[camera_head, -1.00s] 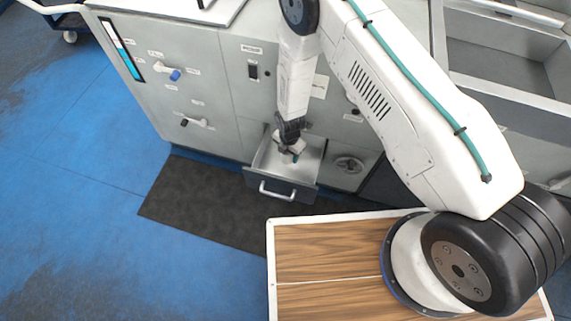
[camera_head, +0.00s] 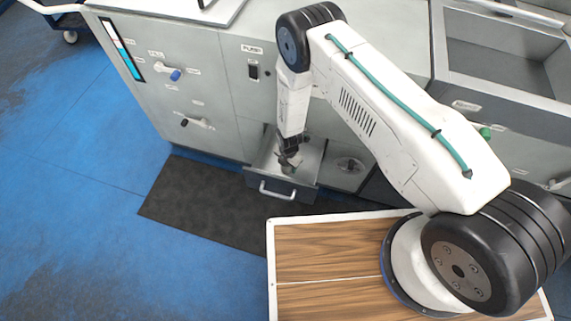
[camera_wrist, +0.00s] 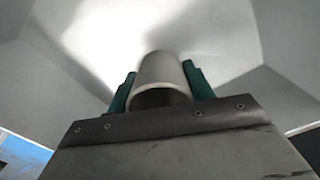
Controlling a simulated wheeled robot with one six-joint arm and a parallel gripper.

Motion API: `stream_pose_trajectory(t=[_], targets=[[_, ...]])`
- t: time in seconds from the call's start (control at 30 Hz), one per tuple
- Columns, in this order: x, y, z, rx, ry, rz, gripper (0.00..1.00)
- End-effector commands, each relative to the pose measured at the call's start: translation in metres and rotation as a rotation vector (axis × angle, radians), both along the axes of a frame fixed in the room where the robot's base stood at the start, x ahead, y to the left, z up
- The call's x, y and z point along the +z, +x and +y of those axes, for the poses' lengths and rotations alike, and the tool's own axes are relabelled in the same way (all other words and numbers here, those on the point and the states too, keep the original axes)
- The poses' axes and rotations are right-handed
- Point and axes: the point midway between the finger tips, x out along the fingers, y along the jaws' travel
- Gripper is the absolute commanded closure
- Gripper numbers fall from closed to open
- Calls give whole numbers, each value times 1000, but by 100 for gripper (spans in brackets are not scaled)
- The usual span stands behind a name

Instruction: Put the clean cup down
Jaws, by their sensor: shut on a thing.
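My gripper (camera_head: 290,160) reaches down into an open drawer (camera_head: 270,168) low in the grey cabinet front. In the wrist view, its two green fingers (camera_wrist: 159,88) are shut on a pale cup (camera_wrist: 162,68), one finger on each side. The cup's rounded wall and dark mouth show there. The drawer's light inside walls surround the cup in that view. I cannot tell whether the cup touches the drawer floor. In the head view the cup is too small and too covered by the gripper to make out clearly.
The cabinet (camera_head: 215,85) carries several knobs and labels. A dark mat (camera_head: 195,200) lies on the blue floor in front. An open basin (camera_head: 500,70) is at upper right. A cart (camera_head: 62,14) stands at upper left.

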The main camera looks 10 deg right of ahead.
Motion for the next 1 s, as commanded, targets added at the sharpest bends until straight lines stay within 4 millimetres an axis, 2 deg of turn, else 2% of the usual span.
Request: stream_pose_trajectory(t=[0.03,0.07,0.13,0.43,0.57,1.0], targets=[[-2,-1,0,0,-1,1,74],[-3,-1,0,0,-1,1,45],[-2,0,0,0,-1,1,26],[-1,0,0,0,0,0,26],[10,1,1,0,1,-1,26],[98,0,1,8,2,-1,26]])
